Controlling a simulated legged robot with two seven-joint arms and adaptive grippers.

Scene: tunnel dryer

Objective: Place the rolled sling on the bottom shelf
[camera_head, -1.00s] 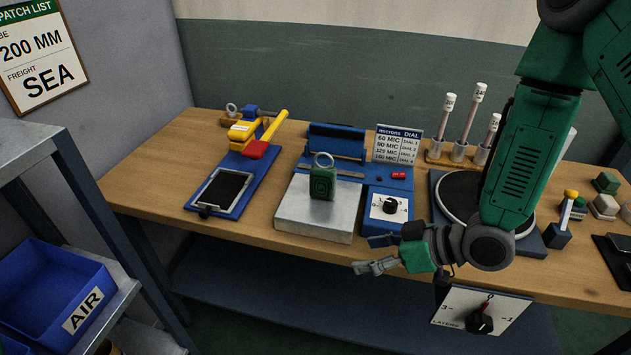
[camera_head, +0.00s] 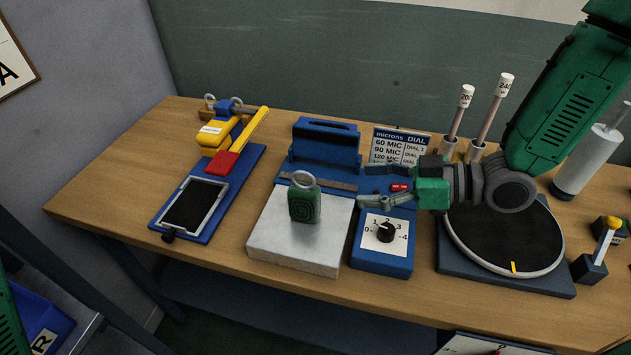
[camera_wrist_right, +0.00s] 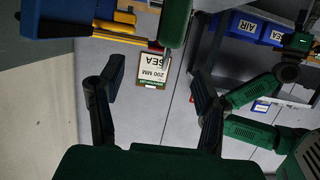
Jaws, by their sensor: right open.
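The rolled sling (camera_head: 304,205), a dark green upright roll with a spiral face and a pale ring on top, stands on the metal plate (camera_head: 290,254). My right gripper (camera_head: 365,188) is open and empty just right of the sling, its fingers pointing left towards it and apart from it. In the right wrist view, a dark green rounded shape (camera_wrist_right: 175,22), probably the sling, lies ahead of the spread fingers (camera_wrist_right: 155,88). Part of my left arm shows at the right of that view; its gripper's jaws are too small to read. The bottom shelf cannot be made out clearly.
A blue sealer (camera_head: 325,142) stands behind the plate, with a blue dial box (camera_head: 383,258) to its right. A round turntable (camera_head: 505,240) and tall rods are further right. A rack with a blue bin (camera_head: 38,318) is lower left.

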